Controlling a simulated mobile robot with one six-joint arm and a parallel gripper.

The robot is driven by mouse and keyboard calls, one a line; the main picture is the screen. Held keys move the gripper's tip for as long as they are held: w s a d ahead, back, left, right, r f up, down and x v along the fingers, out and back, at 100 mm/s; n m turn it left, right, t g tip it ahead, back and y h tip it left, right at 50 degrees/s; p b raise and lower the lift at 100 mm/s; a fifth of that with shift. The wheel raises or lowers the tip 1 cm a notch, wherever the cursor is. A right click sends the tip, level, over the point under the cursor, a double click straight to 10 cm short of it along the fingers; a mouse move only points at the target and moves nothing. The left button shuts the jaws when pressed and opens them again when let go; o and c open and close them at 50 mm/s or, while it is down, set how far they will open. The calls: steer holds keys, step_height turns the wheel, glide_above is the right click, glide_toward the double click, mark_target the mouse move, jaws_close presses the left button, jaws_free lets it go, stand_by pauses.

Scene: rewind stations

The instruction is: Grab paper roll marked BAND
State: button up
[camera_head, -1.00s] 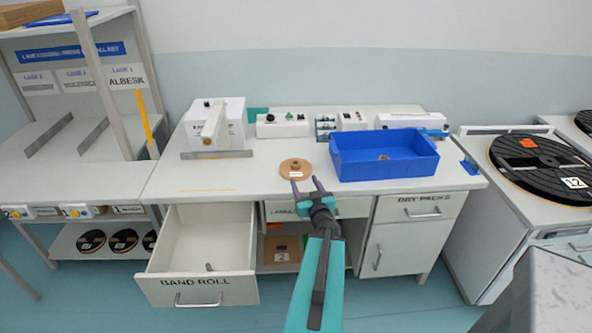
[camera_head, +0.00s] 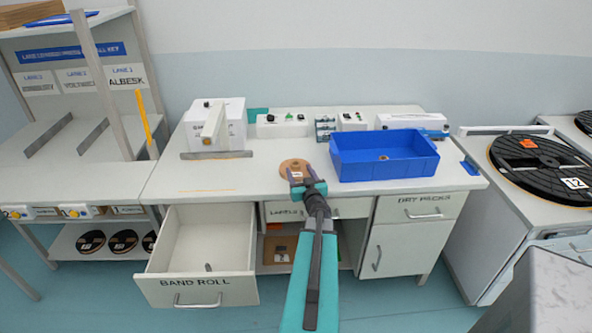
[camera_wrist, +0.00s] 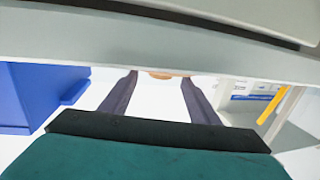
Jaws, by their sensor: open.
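A tan paper roll (camera_head: 293,167) with a small white label lies flat on the workbench top, left of the blue bin. Its label is too small to read. My gripper (camera_head: 306,186) is at the roll's near side in the head view, covering part of it. In the wrist view my gripper's two dark fingers (camera_wrist: 160,82) stand wide apart, and an edge of the tan roll (camera_wrist: 165,75) shows between their tips. Nothing is held. Whether the fingers touch the roll I cannot tell.
A blue bin (camera_head: 345,171) stands just right of the roll. An open, nearly empty drawer marked BAND ROLL (camera_head: 215,288) juts out front left. A white machine (camera_head: 228,118) stands at the back left. The bench (camera_head: 215,182) is clear left of the roll.

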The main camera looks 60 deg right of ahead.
mark_target(297, 167)
steer(key=shift+w+d, duration=0.2)
steer(key=shift+w, duration=0.05)
steer(key=shift+d, duration=0.1)
steer(key=shift+p+x, duration=0.85)
steer(key=shift+x, duration=1.65)
steer(key=shift+w, duration=0.1)
steer(key=c, duration=1.3)
steer(key=shift+r, duration=0.1)
